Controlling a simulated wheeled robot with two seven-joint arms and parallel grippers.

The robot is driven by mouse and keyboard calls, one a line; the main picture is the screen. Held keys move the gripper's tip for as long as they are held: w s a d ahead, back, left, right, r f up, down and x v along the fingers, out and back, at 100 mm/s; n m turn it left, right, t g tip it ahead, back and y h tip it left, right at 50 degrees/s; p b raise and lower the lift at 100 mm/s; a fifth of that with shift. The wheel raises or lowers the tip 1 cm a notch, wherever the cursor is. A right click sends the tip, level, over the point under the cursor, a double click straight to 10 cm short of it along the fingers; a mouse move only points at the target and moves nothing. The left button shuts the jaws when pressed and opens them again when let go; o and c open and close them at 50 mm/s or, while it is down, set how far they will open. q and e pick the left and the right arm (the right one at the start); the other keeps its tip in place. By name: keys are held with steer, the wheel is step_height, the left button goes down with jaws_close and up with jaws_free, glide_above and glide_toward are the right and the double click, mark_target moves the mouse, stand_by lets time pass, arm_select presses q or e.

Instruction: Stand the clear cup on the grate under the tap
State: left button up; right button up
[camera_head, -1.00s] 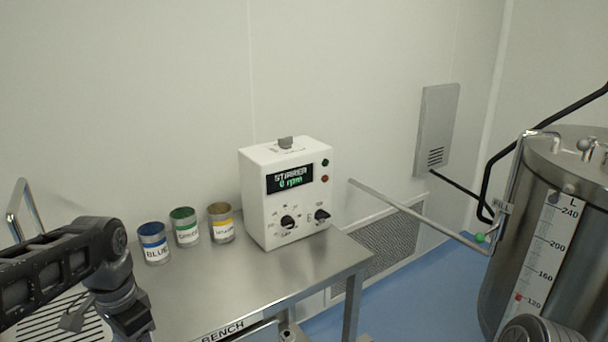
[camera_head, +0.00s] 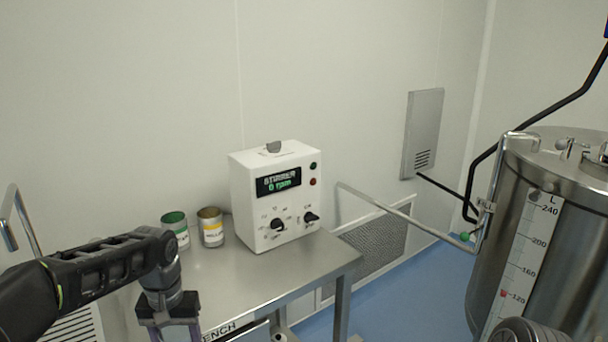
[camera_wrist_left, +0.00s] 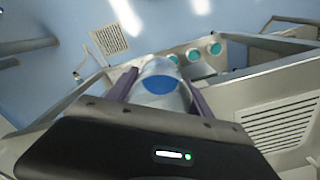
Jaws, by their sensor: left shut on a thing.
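My left gripper (camera_head: 174,330) is at the lower left of the head view, over the bench's front part. In the left wrist view its fingers (camera_wrist_left: 160,88) are shut on the clear cup (camera_wrist_left: 162,68), which shows a blue round area. The cup cannot be made out in the head view. The slotted grate (camera_head: 72,328) is at the lower left, partly behind my left arm; it also shows in the wrist view (camera_wrist_left: 290,122), to the right of and apart from the cup. A bent metal tube, likely the tap (camera_head: 22,222), rises at the left edge. My right gripper is not in view.
On the steel bench (camera_head: 270,290) stand a green can (camera_head: 176,228), a yellow can (camera_head: 211,228) and a white stirrer box (camera_head: 275,200) reading 0 rpm. A large steel tank (camera_head: 545,240) with a handle bar stands at the right.

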arm_select(q)
steer(key=d+f+m, duration=0.1)
steer(key=d+f, duration=0.3)
steer(key=d, duration=0.2)
steer(key=shift+w+d+f, duration=0.35)
steer(key=shift+w, duration=0.1)
stand_by(0.4)
